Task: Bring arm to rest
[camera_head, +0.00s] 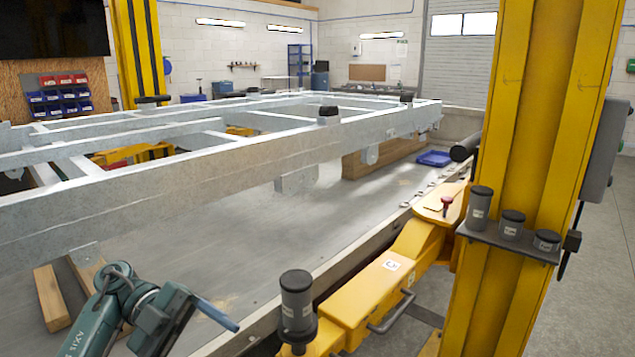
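My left arm, with teal links and dark joints, comes in at the bottom left. Its gripper end (217,314) shows as a single blue-grey bar pointing right and slightly down, so I cannot tell whether it is open or shut. It appears in front of the grey platform (250,235), below the long near beam of the galvanised trailer frame (220,160). I see nothing clearly held in it. My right arm and gripper are not in view.
A yellow lift arm (365,300) with a black-topped cylinder (297,300) is right of my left gripper. A yellow post (530,150) stands at the right. Wooden blocks (52,298) lie at lower left. A blue tray (435,158) sits on the platform's far end.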

